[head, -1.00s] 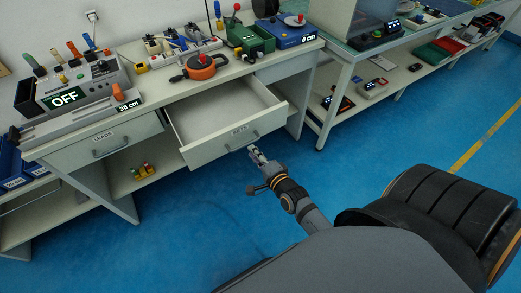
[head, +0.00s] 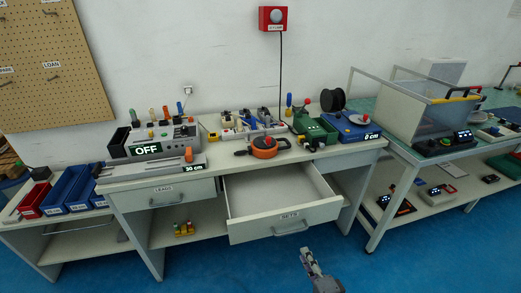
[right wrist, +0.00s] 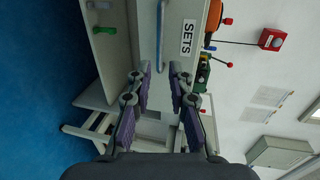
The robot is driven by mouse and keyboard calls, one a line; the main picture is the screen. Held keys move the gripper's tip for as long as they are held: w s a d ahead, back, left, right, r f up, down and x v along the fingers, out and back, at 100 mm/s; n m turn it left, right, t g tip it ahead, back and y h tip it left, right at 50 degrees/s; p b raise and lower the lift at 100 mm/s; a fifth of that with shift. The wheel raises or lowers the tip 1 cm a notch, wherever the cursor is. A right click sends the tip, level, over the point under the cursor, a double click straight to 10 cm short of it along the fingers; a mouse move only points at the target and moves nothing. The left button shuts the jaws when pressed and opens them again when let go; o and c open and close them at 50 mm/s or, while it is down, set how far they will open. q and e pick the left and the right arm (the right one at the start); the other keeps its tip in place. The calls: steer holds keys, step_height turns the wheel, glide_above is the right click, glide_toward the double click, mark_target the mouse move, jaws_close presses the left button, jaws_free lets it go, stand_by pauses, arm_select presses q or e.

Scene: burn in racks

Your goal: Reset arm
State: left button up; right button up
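My right gripper (head: 308,256) is in front of the bench, below and a little right of the open SETS drawer (head: 285,229). In the right wrist view its two fingers (right wrist: 158,82) are apart with nothing between them. The drawer front and its blue-grey handle (right wrist: 161,35) show beyond the fingertips, clear of them. The drawer is pulled out and looks empty. My left gripper is in neither current view.
The LEADS drawer (head: 164,195) is shut. The benchtop holds a tester reading OFF (head: 150,149), an orange reel (head: 264,146), a green box (head: 314,130) and a blue unit (head: 350,126). A second table (head: 440,155) stands right. Blue floor in front is clear.

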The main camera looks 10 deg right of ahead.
steer(key=s+d+f+n+g+p, duration=0.1)
steer(key=s+f+n+g+p, duration=0.35)
steer(key=f, duration=0.75)
steer(key=s+d+f+n+g+p, duration=0.25)
steer(key=s+f+n, duration=0.35)
steer(key=f, duration=0.5)
steer(key=s+f+n+g+p, duration=0.1)
steer(key=s+f+n+g, duration=0.1)
steer(key=s, duration=0.5)
steer(key=s+d+f+n+g+h+p, duration=0.1)
steer(key=s+f+n+g, duration=0.2)
steer(key=s, duration=0.4)
steer(key=s+f+n+g+p, duration=0.1)
steer(key=s+f+n+g, duration=0.1)
steer(key=s+f, duration=0.3)
steer(key=shift+s+d, duration=0.4)
steer(key=shift+s, duration=0.55)
